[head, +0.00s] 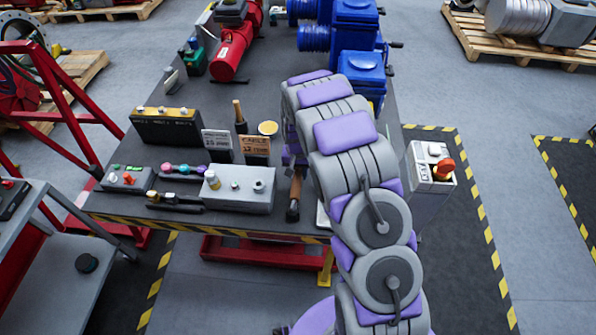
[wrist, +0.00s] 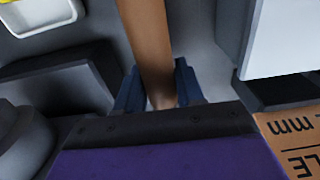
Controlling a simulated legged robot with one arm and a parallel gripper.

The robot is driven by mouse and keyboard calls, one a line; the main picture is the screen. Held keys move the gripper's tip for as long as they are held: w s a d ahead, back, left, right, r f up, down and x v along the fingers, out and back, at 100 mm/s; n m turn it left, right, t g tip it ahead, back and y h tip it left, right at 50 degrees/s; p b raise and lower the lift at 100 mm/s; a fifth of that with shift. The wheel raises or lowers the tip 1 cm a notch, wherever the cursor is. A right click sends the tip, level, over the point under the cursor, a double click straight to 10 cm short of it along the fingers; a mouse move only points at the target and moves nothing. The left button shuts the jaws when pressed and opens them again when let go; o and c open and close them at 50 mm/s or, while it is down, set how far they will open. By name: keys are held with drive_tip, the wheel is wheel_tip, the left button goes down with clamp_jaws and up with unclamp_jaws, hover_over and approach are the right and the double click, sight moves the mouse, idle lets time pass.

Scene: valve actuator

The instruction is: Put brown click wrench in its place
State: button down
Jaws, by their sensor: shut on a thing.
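The brown click wrench (wrist: 148,40) is between the blue fingers of my gripper (wrist: 160,95) in the wrist view, its brown shaft running to the top edge. In the head view my gripper (head: 292,156) is largely behind my arm, and the brown wrench (head: 295,188) shows below it with a dark lower end, just right of the grey box. Whether the wrench touches the table is hard to tell. Another brown-handled tool (head: 239,112) stands upright in a dark holder behind the signs. An orange cable sign (head: 257,150) stands left of my gripper, and it also shows in the wrist view (wrist: 290,140).
A grey box (head: 238,190) with knobs lies left of the wrench. A white sign (head: 217,143) and a black box (head: 166,127) stand farther left. A white tray (wrist: 40,18) is close by. Blue valve actuators (head: 355,40) stand at the back. Bare tabletop lies at centre back.

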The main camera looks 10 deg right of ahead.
drive_tip(key=shift+a+f, duration=0.35)
drive_tip(key=shift+a, duration=0.1)
drive_tip(key=shift+d+f, duration=0.25)
drive_tip(key=shift+f, duration=0.2)
drive_tip(key=c, duration=0.6)
unclamp_jaws()
drive_tip(key=shift+a+f, duration=0.1)
